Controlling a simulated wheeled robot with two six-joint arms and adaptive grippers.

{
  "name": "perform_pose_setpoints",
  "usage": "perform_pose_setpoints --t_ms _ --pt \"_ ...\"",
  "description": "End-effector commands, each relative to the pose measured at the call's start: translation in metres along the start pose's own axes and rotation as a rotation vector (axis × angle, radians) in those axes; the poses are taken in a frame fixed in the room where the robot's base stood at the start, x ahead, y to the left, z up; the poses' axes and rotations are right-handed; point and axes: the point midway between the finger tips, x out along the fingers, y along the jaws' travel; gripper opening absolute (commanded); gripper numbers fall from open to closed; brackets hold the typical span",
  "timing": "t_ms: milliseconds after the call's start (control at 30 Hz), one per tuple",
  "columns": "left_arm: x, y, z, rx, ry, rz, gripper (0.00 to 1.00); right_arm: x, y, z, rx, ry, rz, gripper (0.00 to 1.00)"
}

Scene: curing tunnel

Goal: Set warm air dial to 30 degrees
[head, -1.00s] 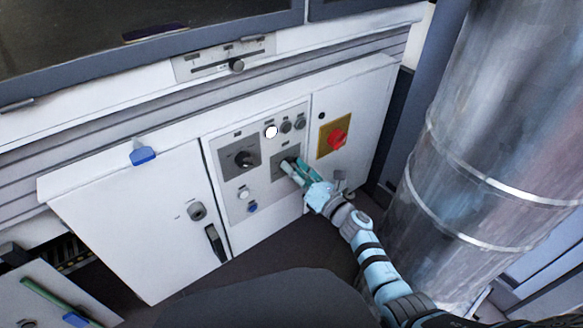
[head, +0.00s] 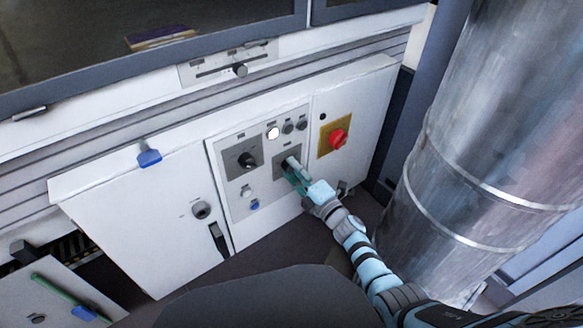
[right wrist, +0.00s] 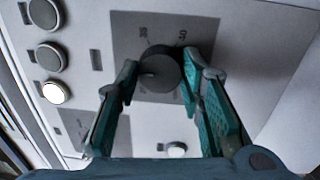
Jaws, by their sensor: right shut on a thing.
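My right gripper (head: 291,167) reaches up from the lower right to the control panel. In the right wrist view its two green-padded fingers (right wrist: 161,82) are shut on a round dark dial (right wrist: 160,68), one on each side. The dial sits on a grey plate (right wrist: 205,28) with small printed marks, too blurred to read surely. In the head view the fingers partly cover this dial's plate (head: 279,155). A second dark dial (head: 246,160) on its own grey plate is to the left, untouched. I cannot read which dial is labelled warm air. My left gripper is not in view.
A lit white button (head: 273,133) and two grey buttons are above the held dial. A red knob (head: 337,138) on a yellow plate is to the right. A large metal duct (head: 450,160) stands at the right. A cabinet door (head: 140,225) is at left.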

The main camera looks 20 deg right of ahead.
Motion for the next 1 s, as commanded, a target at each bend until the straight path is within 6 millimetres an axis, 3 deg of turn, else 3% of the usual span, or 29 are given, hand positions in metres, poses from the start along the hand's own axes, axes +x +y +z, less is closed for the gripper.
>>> perform_pose_setpoints --t_ms 33,400,967,1000 --pt "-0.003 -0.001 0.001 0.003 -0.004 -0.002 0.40 0.003 0.008 -0.001 0.035 0.002 0.015 0.07" --pt "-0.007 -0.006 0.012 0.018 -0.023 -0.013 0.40 0.003 0.008 0.000 0.221 -0.009 0.013 0.07" --pt "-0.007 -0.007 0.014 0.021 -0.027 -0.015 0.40 0.002 0.009 0.002 0.256 -0.015 0.015 0.07" --pt "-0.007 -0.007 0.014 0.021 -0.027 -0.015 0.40 0.002 0.009 0.002 0.256 -0.015 0.015 0.38"
